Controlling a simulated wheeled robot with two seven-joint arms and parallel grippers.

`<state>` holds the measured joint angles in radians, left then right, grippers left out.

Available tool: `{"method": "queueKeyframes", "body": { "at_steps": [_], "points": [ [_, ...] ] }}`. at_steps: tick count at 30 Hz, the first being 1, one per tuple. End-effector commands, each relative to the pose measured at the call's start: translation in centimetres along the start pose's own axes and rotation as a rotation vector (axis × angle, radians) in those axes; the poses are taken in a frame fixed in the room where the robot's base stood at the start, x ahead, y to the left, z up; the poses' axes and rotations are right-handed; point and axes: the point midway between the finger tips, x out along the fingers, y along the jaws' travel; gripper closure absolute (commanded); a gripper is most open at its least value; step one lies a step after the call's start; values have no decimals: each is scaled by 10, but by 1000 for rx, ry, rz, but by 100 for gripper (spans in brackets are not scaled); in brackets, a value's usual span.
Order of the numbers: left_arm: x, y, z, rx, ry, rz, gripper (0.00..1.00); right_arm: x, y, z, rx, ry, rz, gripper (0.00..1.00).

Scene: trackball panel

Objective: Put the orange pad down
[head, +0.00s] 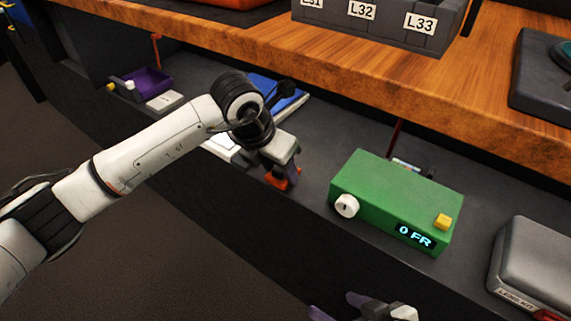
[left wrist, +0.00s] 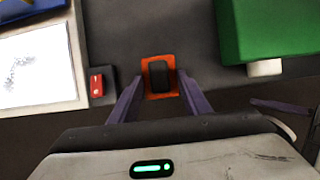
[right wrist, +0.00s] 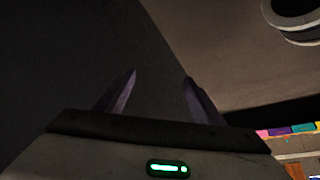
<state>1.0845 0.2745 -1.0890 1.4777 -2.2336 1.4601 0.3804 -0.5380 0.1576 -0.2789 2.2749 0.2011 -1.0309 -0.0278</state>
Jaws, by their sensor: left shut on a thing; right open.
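The orange pad (left wrist: 148,64) has a dark block on top and sits between the purple fingers of my left gripper (left wrist: 160,80), which is shut on it. In the head view the left gripper (head: 281,176) points down near the front edge of the grey lower surface, left of the green box. The pad (head: 284,183) shows only as a small orange patch there, partly hidden by the fingers. I cannot tell whether it touches the surface. My right gripper (head: 340,304) is open and empty at the bottom of the head view; its fingers (right wrist: 160,78) are apart.
The green box (head: 385,196) with a white knob, yellow button and "0 FR" display stands to the right. A small red-topped block (left wrist: 97,84) and a white panel (left wrist: 36,68) lie left of the pad. A wooden shelf (head: 310,50) overhangs the back.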

Motion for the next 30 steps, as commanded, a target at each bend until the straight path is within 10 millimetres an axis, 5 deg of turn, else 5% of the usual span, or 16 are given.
{"method": "queueKeyframes", "body": {
  "at_steps": [5,19,20,22,30],
  "points": [
    [10,-1,22,1,-2,-1,75,1,-2,-3,4,18,-11,38],
    [19,0,18,0,-1,-1,75,-1,-7,-12,10,56,-29,38],
    [17,0,19,0,-1,-1,52,-2,-8,-13,11,56,-30,38],
    [17,0,19,0,0,-1,40,-2,-8,-13,11,56,-30,38],
    [17,0,19,0,0,-1,38,-2,-8,-13,11,54,-30,38]
  ]
}}
